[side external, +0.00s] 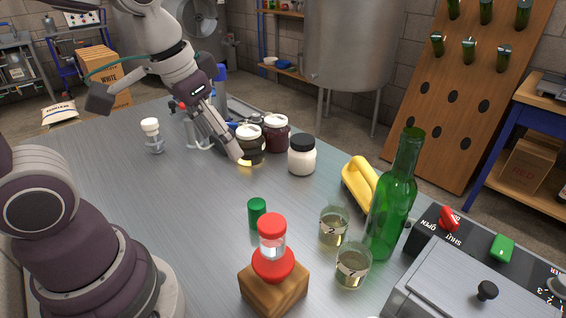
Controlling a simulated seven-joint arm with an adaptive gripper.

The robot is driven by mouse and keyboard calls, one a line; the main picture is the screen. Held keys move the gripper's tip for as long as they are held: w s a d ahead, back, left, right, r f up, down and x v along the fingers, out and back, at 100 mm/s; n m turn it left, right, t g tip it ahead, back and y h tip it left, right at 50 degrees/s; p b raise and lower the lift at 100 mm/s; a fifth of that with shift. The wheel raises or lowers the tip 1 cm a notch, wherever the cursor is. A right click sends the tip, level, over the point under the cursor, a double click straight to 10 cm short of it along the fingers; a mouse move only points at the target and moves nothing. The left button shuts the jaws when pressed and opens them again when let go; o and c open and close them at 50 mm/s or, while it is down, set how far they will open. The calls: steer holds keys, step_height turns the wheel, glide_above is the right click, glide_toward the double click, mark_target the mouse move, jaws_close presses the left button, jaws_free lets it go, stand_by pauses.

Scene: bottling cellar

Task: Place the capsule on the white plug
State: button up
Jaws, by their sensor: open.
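A small green cylinder (257,213), which looks like the capsule, stands upright on the metal table in front of the jars. A white-topped piece (151,128) with a clear or grey lower part stands at the table's left; it may be the white plug. My gripper (237,156) is open and points down to the right, beside the dark jar (251,144). It is well behind the green cylinder and to the right of the white-topped piece. A small yellowish patch shows at its fingertips; I cannot tell what it is.
A red-capped piece (272,261) sits on a wooden block (275,288). Two glasses (334,226), a tall green bottle (392,205), a yellow-handled item (360,182) and a white jar (302,158) stand to the right. A control box (440,232) is at far right. The table's left middle is clear.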

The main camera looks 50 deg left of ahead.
steer(key=shift+o, duration=0.2)
steer(key=s, duration=0.1)
steer(key=s+t, duration=0.1)
steer(key=s, duration=0.1)
steer(key=shift+s+d+r+t, duration=0.15)
steer(key=shift+d+r+t, duration=0.15)
steer(key=shift+t, duration=0.1)
